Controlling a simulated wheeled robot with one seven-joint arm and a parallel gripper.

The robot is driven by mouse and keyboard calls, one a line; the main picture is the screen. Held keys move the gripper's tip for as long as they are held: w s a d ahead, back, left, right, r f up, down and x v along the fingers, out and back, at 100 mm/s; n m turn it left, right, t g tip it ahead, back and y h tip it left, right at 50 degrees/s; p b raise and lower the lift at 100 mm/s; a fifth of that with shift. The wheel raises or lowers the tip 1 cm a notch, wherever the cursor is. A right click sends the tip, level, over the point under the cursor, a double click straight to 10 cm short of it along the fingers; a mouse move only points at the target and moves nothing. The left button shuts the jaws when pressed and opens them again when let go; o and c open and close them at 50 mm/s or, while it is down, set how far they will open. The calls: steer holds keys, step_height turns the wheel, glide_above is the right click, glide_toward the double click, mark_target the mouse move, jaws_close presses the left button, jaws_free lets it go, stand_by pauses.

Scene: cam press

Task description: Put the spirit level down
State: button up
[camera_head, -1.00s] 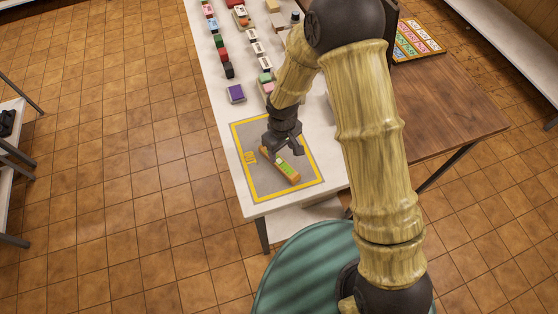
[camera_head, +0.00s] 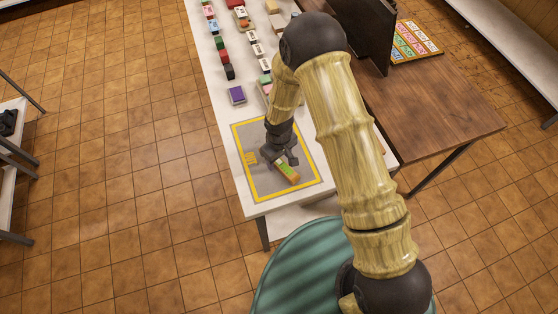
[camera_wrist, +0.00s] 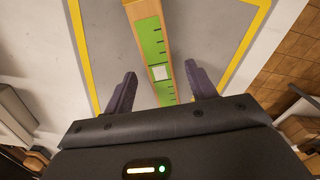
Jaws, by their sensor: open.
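The spirit level (camera_head: 287,172) is an orange-brown bar with a green face and a small pale vial window. It lies on the grey mat with a yellow border (camera_head: 262,184) at the near end of the white table. My gripper (camera_head: 281,160) is over the level's far part and partly hides it. In the wrist view the level (camera_wrist: 150,38) runs between the two fingers of my gripper (camera_wrist: 160,88). The fingers stand apart, with a gap on each side of the level.
A brown wooden table (camera_head: 435,120) adjoins on the right, bearing a board of coloured cards (camera_head: 412,40). Bare mat surrounds the level.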

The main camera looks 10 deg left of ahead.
mark_target(279, 162)
steer(key=shift+s+f, duration=0.1)
steer(key=shift+f, duration=0.45)
jaws_close()
steer(key=shift+r, duration=0.1)
step_height(279, 162, up, 10)
steer(key=b, duration=0.3)
stand_by(0.4)
stand_by(0.5)
